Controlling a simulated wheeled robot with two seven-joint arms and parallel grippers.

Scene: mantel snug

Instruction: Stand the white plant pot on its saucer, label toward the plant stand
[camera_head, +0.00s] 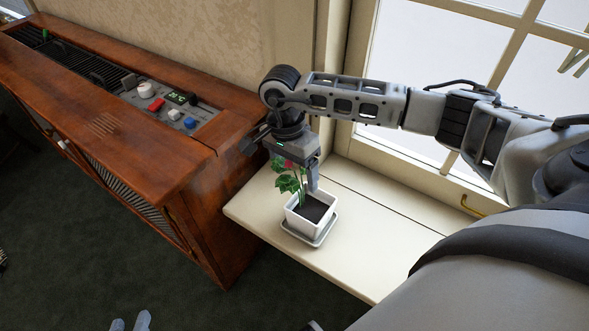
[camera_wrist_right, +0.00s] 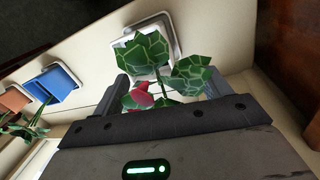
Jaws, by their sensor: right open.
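The white plant pot (camera_head: 299,221), with dark soil, green leaves and a red flower, stands upright on its white saucer (camera_head: 322,241) on the pale sill. The leaves (camera_wrist_right: 145,52) cover much of the pot in the right wrist view, where a rim of the saucer (camera_wrist_right: 176,38) shows behind them. I see no label on the visible pot sides. My right gripper (camera_head: 305,183) is open above the pot; its fingers (camera_wrist_right: 168,88) are apart on either side of the flower and leaves. My left gripper (camera_head: 130,323) is barely in view at the bottom edge, its fingertips apart.
A wooden cabinet (camera_head: 110,135) with switches and knobs stands left of the sill (camera_head: 360,230). A window is behind my right arm. A blue pot (camera_wrist_right: 55,82) and an orange pot (camera_wrist_right: 14,100) stand further along in the wrist view. Bare sill lies right of the pot.

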